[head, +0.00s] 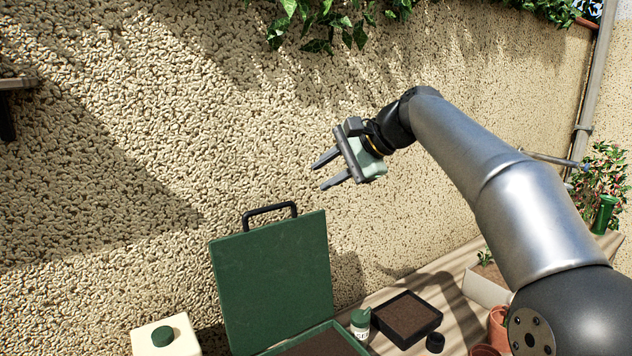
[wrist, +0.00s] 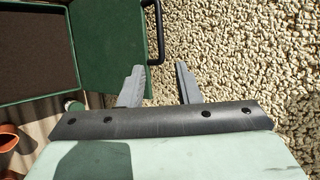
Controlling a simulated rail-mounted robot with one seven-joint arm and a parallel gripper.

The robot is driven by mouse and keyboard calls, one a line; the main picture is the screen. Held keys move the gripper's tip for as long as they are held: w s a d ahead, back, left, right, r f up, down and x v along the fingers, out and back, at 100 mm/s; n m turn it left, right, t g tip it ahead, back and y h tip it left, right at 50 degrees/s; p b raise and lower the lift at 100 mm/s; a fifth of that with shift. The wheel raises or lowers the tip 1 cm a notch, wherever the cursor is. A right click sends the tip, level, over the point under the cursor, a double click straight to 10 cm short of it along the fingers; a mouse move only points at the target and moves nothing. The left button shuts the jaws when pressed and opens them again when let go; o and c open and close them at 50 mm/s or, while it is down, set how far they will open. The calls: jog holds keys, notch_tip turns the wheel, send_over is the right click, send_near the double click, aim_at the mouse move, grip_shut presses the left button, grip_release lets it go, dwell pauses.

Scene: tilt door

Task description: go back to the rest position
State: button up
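My gripper (head: 327,171) is up in the air in front of the wall, above and to the right of the raised lid. Its two grey fingers are apart with nothing between them; they also show apart in the wrist view (wrist: 160,88). The green lid (head: 270,270) of a box stands raised, with a black handle (head: 270,209) on its top edge. The lid (wrist: 105,45) and handle (wrist: 157,30) also show in the wrist view, beyond the fingers. The box's open base (head: 320,341) with a dark inside is cut off by the bottom edge.
The rough wall (head: 230,110) stands close behind. A black tray (head: 407,318), a small jar with a green lid (head: 360,323), and terracotta pots (head: 497,328) stand right of the box. A cream container (head: 165,337) is at left. Leaves (head: 320,25) hang above.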

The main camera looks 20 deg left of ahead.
dwell(0.3)
jog(key=s+d+f+n+t+h, duration=0.1)
jog(key=s+d+f+h, duration=0.3)
jog(key=s+d+f, duration=0.45)
jog(key=s+d+f+n+h, duration=0.1)
jog(key=s+d+f+h, duration=0.3)
jog(key=d+f, duration=0.8)
jog(key=s+d+f+n+h, duration=0.1)
jog(key=s+d+f, duration=0.5)
jog(key=s, duration=0.3)
jog(key=s+d+f+n+g+h, duration=0.1)
jog(key=s+d+f+n, duration=0.1)
jog(key=s+d+f, duration=0.4)
jog(key=s+d+b, duration=0.1)
jog(key=s, duration=0.2)
jog(key=shift+g, duration=0.3)
